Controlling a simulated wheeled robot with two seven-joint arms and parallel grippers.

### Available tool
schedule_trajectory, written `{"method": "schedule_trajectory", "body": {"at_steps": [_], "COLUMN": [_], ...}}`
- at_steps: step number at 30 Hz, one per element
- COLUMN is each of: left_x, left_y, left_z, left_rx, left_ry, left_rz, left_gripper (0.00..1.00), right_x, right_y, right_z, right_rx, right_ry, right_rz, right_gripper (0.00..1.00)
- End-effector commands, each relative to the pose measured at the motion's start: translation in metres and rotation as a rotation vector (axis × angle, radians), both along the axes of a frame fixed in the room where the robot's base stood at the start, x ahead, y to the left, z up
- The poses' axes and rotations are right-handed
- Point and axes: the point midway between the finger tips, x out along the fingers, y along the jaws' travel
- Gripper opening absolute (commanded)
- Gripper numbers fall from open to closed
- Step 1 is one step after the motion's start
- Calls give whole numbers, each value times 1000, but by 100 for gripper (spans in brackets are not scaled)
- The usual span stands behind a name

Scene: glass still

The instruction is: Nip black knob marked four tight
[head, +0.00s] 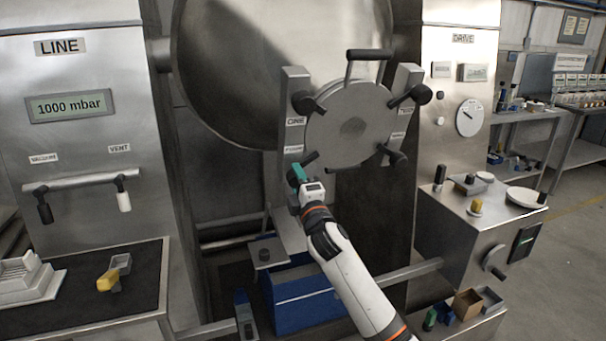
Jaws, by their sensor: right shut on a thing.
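The black knob marked four (311,157) is at the lower left of the round grey hatch cover (349,108), beside a small label (293,149) too small to read surely. My right gripper (299,173) comes up from below and is shut on this knob; its teal fingers hide part of it. Other black knobs sit around the cover: one at upper left (306,102) by a label reading ONE, one at upper right (420,94), and one at lower right (397,158). How tight each knob is cannot be told. My left gripper is not in view.
A bar handle (369,55) tops the cover. A steel vessel (235,65) stands behind. A LINE panel (80,120) with vacuum and vent levers is at left, a DRIVE panel (458,110) at right. A blue box (300,300) lies below my right arm.

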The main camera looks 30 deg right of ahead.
Motion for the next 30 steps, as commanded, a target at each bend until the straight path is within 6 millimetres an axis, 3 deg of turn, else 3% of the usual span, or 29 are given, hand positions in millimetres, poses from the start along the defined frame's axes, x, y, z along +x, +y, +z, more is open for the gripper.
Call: {"method": "schedule_trajectory", "body": {"at_steps": [5, 6, 8, 18, 30], "left_x": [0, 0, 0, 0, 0], "left_y": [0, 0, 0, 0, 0], "left_z": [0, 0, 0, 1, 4], "left_rx": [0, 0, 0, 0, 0], "left_ry": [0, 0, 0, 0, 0], "left_rz": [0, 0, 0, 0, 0], "left_gripper": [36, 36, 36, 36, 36], "right_x": [0, 0, 0, -2, -32], "right_y": [-1, -1, -1, 0, 8], "right_z": [7, 7, 7, 2, -8], "right_rx": [-4, -4, -4, -2, -1], "right_ry": [-11, -12, -11, -4, -2], "right_rz": [0, -1, 0, 0, 1], "right_gripper": [9, 45, 54, 56, 56]}}
